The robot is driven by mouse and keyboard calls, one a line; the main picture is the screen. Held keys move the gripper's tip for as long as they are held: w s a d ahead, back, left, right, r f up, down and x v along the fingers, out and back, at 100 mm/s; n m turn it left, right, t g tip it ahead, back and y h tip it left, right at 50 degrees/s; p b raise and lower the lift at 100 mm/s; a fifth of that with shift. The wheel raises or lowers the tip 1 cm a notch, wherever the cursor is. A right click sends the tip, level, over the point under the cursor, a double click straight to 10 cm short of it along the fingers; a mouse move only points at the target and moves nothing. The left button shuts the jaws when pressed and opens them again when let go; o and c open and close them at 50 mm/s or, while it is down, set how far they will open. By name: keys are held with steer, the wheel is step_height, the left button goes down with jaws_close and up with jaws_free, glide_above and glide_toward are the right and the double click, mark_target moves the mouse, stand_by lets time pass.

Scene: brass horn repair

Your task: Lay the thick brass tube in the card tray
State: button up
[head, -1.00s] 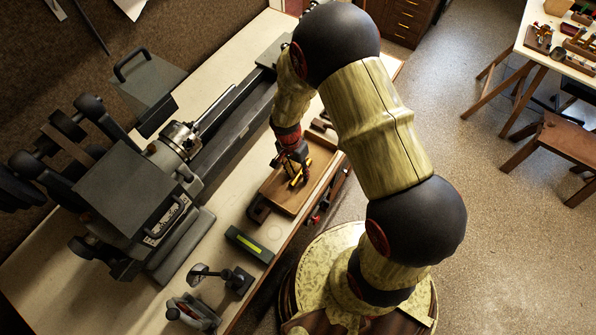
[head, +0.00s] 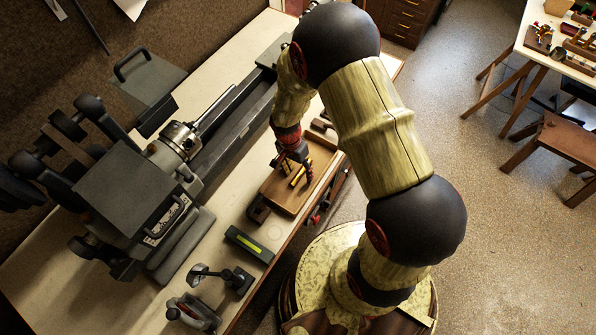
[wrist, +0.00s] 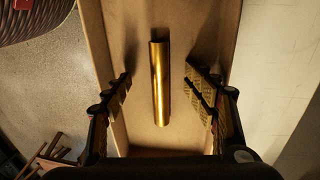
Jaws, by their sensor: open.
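The thick brass tube (wrist: 160,84) lies lengthwise on the floor of the tan card tray (wrist: 104,80), clear of both side walls in the wrist view. My gripper (wrist: 163,92) is open, with one finger on each side of the tube and a gap to each. In the head view my gripper (head: 297,172) is low over the tray (head: 286,199), and the tube (head: 298,176) shows only partly between its fingers. The far end of the tray is partly hidden by my arm.
A lathe (head: 135,195) fills the bench to the left. A dark block with a yellow-green strip (head: 249,244), a small stand with a round head (head: 236,281) and a grey device (head: 193,312) stand nearer. Bare bench top (head: 215,240) lies between lathe and block.

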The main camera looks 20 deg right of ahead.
steer(key=shift+r+p, duration=2.5)
steer(key=shift+r, duration=1.5)
steer(key=shift+s+n, duration=0.2)
steer(key=shift+n, duration=0.4)
steer(key=s+r+n+t+b, duration=0.3)
steer(key=s+r+b, duration=0.3)
steer(key=r, duration=0.6)
steer(key=s+d+r+n+t+y+b, duration=0.1)
steer(key=s+r+n+t+b, duration=0.3)
steer(key=r, duration=0.8)
steer(key=s+n+b, duration=0.2)
steer(key=s+b, duration=0.1)
steer(key=b, duration=0.1)
steer(key=shift+r+n, duration=0.3)
steer(key=shift+r, duration=0.05)
